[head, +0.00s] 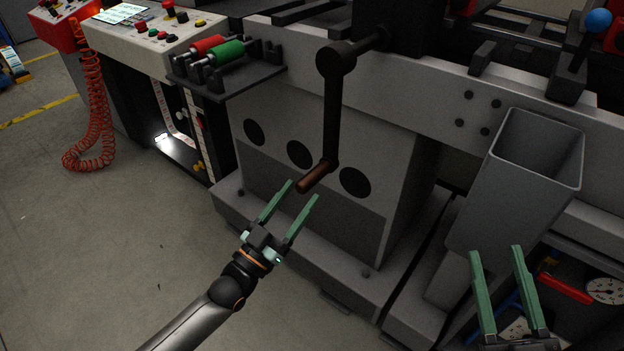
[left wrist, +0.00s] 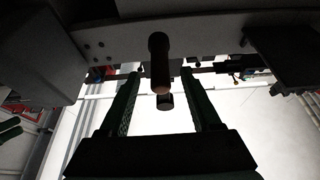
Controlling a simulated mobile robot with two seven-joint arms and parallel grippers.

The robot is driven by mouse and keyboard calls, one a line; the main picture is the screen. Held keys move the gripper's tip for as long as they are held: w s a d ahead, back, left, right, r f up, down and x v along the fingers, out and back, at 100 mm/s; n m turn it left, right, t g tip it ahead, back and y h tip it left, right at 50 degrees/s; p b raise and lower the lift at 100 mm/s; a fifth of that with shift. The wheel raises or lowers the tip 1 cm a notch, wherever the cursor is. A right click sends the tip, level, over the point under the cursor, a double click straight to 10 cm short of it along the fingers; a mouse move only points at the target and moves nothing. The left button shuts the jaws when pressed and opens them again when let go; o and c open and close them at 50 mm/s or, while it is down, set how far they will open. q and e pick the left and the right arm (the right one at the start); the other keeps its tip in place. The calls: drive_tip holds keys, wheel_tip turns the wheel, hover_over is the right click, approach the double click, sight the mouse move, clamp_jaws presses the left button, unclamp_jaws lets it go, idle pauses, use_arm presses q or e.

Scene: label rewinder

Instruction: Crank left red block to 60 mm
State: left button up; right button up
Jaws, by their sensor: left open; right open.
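The crank is a black arm (head: 331,110) hanging down from a hub on the machine, with a brown handle (head: 316,178) at its lower end. My left gripper (head: 303,190) is open, with its green fingers pointing up toward the handle; in the head view the handle's tip lies near the fingertips. In the left wrist view the brown handle (left wrist: 160,80) appears between and beyond the two fingers, and no contact shows. My right gripper (head: 493,250) is open and empty at the lower right, below a grey bin. I cannot make out the left red block.
The grey open bin (head: 520,185) stands at the right of the machine. A shelf holds a red roller (head: 208,44) and a green roller (head: 228,53). A control panel (head: 150,30) is at the upper left. The floor (head: 130,240) at the left is clear.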

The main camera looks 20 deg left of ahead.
sight(324, 163)
use_arm(q)
drive_tip(key=shift+x, duration=2.7)
use_arm(e)
drive_tip(key=shift+s+a+r+n+t+y, duration=0.15)
drive_tip(key=shift+s+r+n+y, duration=0.15)
drive_tip(key=shift+r, duration=0.3)
drive_tip(key=shift+s+r+n+t+y, duration=0.1)
drive_tip(key=shift+s+r+n+y, duration=0.15)
drive_tip(key=shift+r+y, duration=0.25)
drive_tip(key=shift+s+a+r+n+t+y, duration=0.15)
drive_tip(key=shift+s+r+n+y, duration=0.15)
drive_tip(key=shift+r, duration=0.35)
use_arm(q)
drive_tip(key=shift+c, duration=0.2)
use_arm(e)
drive_tip(key=shift+d, duration=0.1)
use_arm(q)
clamp_jaws()
use_arm(e)
drive_tip(key=shift+w, duration=0.1)
